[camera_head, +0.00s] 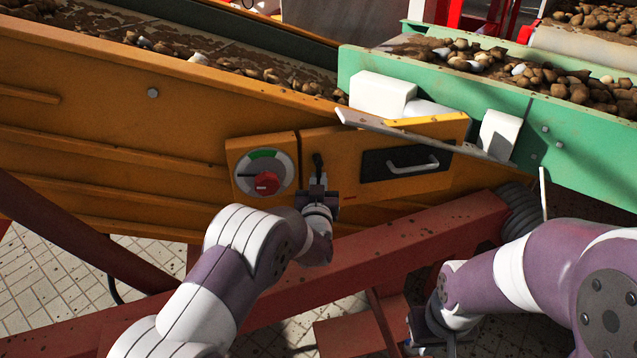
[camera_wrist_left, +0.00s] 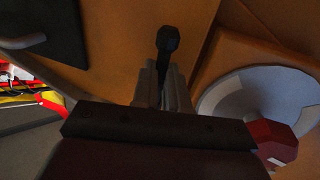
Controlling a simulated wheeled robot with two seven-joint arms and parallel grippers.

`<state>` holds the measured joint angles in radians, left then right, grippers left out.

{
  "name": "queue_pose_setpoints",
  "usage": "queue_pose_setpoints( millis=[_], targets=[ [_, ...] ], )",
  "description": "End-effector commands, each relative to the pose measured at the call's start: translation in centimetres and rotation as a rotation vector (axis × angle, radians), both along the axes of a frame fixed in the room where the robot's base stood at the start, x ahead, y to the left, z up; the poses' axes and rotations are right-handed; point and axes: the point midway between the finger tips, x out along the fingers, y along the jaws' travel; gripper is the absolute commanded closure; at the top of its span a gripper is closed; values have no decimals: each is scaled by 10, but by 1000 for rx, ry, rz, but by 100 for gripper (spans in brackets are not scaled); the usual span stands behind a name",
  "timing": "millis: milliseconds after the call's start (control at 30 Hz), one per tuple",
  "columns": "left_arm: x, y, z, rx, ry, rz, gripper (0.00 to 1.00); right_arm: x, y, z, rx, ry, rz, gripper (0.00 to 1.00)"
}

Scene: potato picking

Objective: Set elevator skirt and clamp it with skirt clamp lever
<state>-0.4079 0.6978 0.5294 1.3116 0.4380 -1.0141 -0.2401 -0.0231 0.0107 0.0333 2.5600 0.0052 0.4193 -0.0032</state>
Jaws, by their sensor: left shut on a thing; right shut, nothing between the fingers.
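My left gripper (camera_head: 318,186) is shut on a small black lever (camera_head: 318,160) on the orange side panel, between the dial and the drawer-like handle. In the left wrist view the lever's dark rounded end (camera_wrist_left: 168,40) sticks up beyond the closed fingers (camera_wrist_left: 165,85). The lever points roughly upward in the head view. A thin grey skirt plate (camera_head: 375,126) slopes down to the right along the top of the orange panel, against the green conveyor side. My right gripper (camera_head: 432,328) is low at the right, shut and empty, partly hidden by its arm.
A red rotary knob (camera_head: 267,183) on a grey and green dial sits left of the lever. A pale handle (camera_head: 412,164) on a black plate is to the right. The green conveyor (camera_head: 590,140) carries potatoes. A red frame beam (camera_head: 400,255) runs below the panel.

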Motion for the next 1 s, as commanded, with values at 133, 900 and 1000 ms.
queue_pose_setpoints(
  millis=[133,900,1000],
  targets=[
    [0,-2,-2,-24,-7,0,100,0,0,-5,0,0,0,100],
    [7,-29,1,-634,-154,-2,100,0,0,-85,0,0,0,100],
    [7,-32,3,-727,-175,-1,100,0,0,-96,0,0,0,100]
  ],
)
